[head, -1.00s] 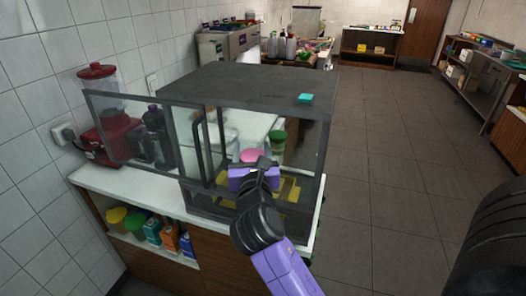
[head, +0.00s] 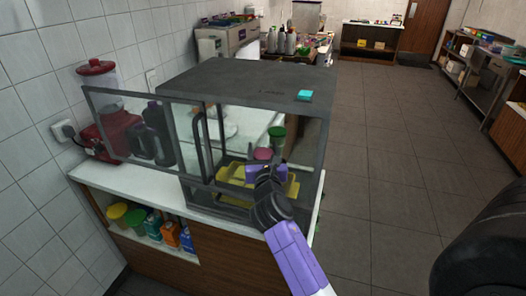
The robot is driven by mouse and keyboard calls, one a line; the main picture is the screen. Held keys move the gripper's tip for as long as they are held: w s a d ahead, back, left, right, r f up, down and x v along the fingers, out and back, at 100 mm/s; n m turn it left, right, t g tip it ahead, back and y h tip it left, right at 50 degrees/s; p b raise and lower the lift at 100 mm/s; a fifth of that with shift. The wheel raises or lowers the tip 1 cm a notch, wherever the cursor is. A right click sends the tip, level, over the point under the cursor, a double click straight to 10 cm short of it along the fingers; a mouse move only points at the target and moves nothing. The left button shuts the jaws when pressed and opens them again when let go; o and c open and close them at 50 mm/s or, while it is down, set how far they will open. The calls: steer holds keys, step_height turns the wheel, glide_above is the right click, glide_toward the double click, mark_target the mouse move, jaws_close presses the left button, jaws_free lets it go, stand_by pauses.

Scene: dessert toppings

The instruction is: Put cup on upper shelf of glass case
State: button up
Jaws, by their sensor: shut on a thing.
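The glass case (head: 250,82) has a dark frame and top and stands on a white counter, its framed glass door (head: 148,140) open to the left. My gripper (head: 264,165) reaches in at the open front, seen from behind. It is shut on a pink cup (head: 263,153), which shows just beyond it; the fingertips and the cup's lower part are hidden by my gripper. A yellow tray (head: 234,173) lies low in the case, below and around my gripper. I cannot clearly make out the upper shelf's edge.
A red-lidded blender (head: 100,130) and dark bottles (head: 152,135) stand left of the case, behind the door glass. A green-lidded container (head: 277,133) shows through the case. A teal block (head: 305,95) lies on top. Open floor lies to the right.

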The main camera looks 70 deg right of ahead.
stand_by(0.3)
steer(key=o, duration=1.5)
steer(key=shift+f, duration=0.15)
steer(key=shift+r, duration=0.2)
steer(key=b+v, duration=0.2)
steer(key=v, duration=0.8)
steer(key=shift+a+f, duration=0.15)
steer(key=shift+v, duration=0.8)
